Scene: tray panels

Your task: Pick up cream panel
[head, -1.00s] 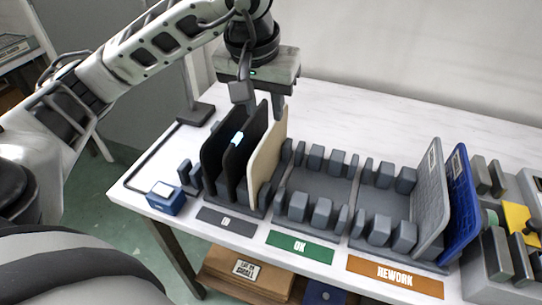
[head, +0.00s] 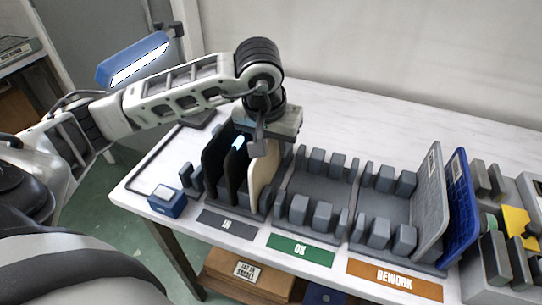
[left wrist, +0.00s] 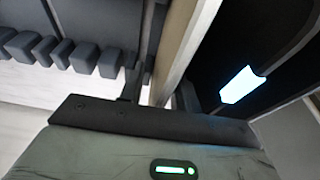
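The cream panel (head: 262,177) stands upright in the rack above the "IN" label, the rightmost of the panels there. My left gripper (head: 267,148) is over its top edge, pointing down. In the left wrist view the cream panel (left wrist: 185,45) runs between the two fingers (left wrist: 160,92), one on each side. The fingers look open, with a small gap showing beside the panel. The fingertips are partly hidden. My right gripper is not in view.
Black panels (head: 217,160) stand just left of the cream one. The OK rack (head: 318,188) is empty. A grey panel (head: 428,200) and a blue panel (head: 460,205) stand in the REWORK rack. A small blue box (head: 167,200) sits at the table's left.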

